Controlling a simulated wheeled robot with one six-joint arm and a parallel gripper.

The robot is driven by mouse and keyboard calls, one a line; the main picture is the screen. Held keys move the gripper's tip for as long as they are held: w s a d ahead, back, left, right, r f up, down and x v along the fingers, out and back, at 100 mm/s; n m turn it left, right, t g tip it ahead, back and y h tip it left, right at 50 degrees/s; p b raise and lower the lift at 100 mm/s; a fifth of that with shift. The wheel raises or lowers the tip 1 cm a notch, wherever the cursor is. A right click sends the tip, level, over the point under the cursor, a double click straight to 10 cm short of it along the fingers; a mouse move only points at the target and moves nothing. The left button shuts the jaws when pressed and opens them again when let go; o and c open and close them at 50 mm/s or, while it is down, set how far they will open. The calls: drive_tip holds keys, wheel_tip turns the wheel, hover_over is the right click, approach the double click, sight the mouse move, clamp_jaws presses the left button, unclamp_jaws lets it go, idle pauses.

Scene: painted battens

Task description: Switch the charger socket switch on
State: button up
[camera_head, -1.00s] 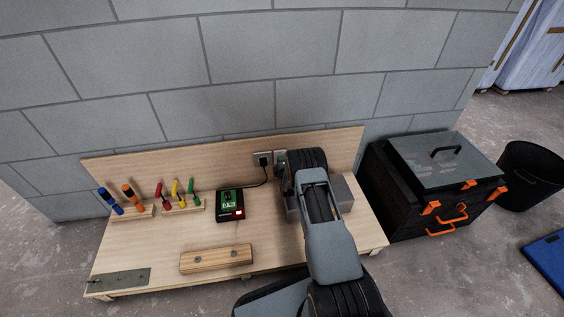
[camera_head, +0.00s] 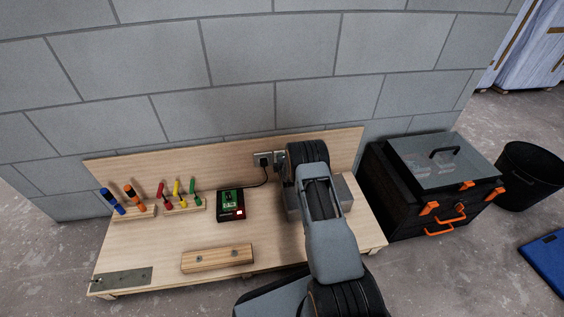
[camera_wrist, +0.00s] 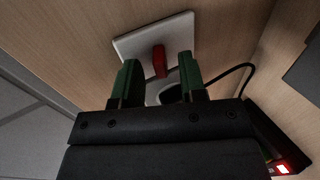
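The socket (camera_head: 263,159) is a pale plate on the wooden back board, with a black plug and cable in it. In the wrist view the white plate (camera_wrist: 128,45) bears a red switch (camera_wrist: 159,62); I cannot tell whether it is on or off. My gripper (camera_wrist: 159,59) has two green fingers standing apart, with the red switch showing in the gap between them. I cannot tell whether the fingers touch the plate. The plug (camera_wrist: 171,94) is partly hidden between the fingers. In the head view my arm hides the gripper's fingers and the switch.
The black charger (camera_head: 231,205) with a green face and a lit red spot sits on the bench (camera_head: 165,236). Racks of coloured tools (camera_head: 183,206), a wooden block (camera_head: 217,258) and a metal plate (camera_head: 121,279) lie left. A black toolbox (camera_head: 405,205) stands right.

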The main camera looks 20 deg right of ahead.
drive_tip(key=p+v, duration=0.5)
drive_tip(key=v, duration=0.9)
drive_tip(key=shift+p, duration=0.35)
drive_tip(key=shift+w, duration=0.1)
drive_tip(key=s+a+r+m+g+y+p, duration=0.15)
drive_tip(key=r+p, duration=0.45)
drive_tip(key=r, duration=0.6)
drive_tip(key=s+a+r+m+g+p, duration=0.1)
drive_tip(key=a+r+m+p, duration=0.15)
drive_tip(key=r+p, duration=0.7)
drive_tip(key=s+a+r+m+g+p, duration=0.1)
drive_tip(key=a+r+m+g+p, duration=0.15)
drive_tip(key=r, duration=1.35)
drive_tip(key=s+a+r+m+g+p, duration=0.2)
drive_tip(key=s+r+m+p, duration=0.2)
drive_tip(key=s+r+p, duration=0.3)
drive_tip(key=s+a+r+m+g+y+p, duration=0.1)
drive_tip(key=s+r+m+p, duration=0.4)
drive_tip(key=s+r, duration=1.1)
wheel_tip(320, 180, up, 5)
drive_tip(key=a+g+p, duration=0.1)
drive_tip(key=a+p, duration=0.1)
drive_tip(key=p, duration=0.1)
drive_tip(key=shift+s, duration=0.35)
drive_tip(key=shift+a+f, duration=0.1)
